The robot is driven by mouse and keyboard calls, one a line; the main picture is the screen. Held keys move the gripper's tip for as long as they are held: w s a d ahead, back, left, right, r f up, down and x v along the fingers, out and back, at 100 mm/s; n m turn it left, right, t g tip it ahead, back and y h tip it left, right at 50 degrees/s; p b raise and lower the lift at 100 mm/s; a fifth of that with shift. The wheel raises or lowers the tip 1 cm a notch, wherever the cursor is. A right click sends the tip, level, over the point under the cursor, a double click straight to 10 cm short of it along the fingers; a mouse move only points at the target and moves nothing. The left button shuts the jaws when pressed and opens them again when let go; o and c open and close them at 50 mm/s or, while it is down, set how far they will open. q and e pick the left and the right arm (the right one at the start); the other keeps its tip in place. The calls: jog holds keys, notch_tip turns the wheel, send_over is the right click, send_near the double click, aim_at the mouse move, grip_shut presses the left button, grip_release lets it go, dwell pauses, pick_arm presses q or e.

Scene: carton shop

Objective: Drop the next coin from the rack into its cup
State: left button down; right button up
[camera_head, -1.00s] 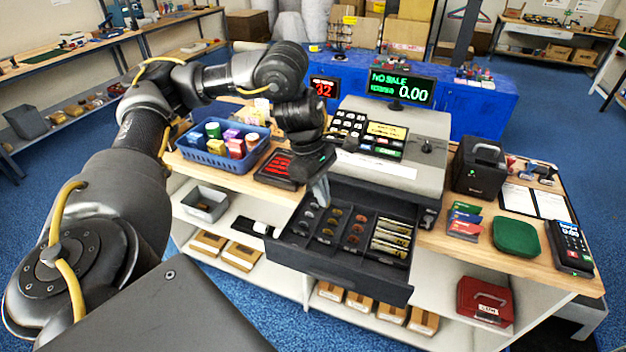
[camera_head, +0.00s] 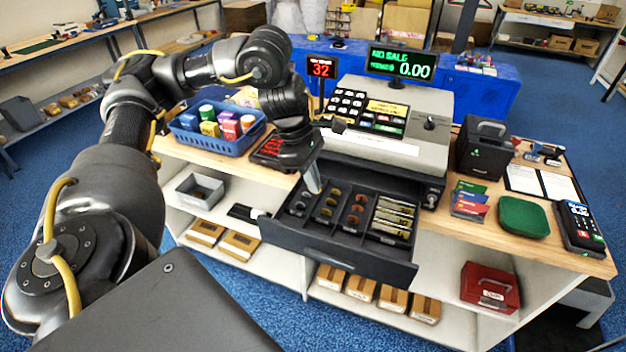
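The black cash drawer (camera_head: 335,247) stands open below the register. Its left part has several small cups holding silver, gold-brown and copper-coloured coins (camera_head: 355,210). My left gripper (camera_head: 313,186) points down over the left cups, its pale fingertips near the back-left of the coin section. The fingers show nearly edge-on, so I cannot tell whether they are apart or hold a coin. A dark tray with red bars (camera_head: 268,147) lies on the counter left of the gripper, partly behind my arm; I cannot tell if it is the coin rack. My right gripper is out of view.
Banknotes (camera_head: 393,217) fill the drawer's right slots. The register (camera_head: 405,120) stands behind the drawer. A blue basket (camera_head: 215,138) of packets is at left.

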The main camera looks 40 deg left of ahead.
pick_arm(q)
jog(key=shift+f, duration=0.2)
jog(key=c, duration=1.6)
grip_release()
jog(key=p+v, duration=0.2)
jog(key=v, duration=0.8)
jog(key=shift+a+r+p, duration=0.15)
jog(key=shift+r+p, duration=0.15)
jog(key=shift+r, duration=0.05)
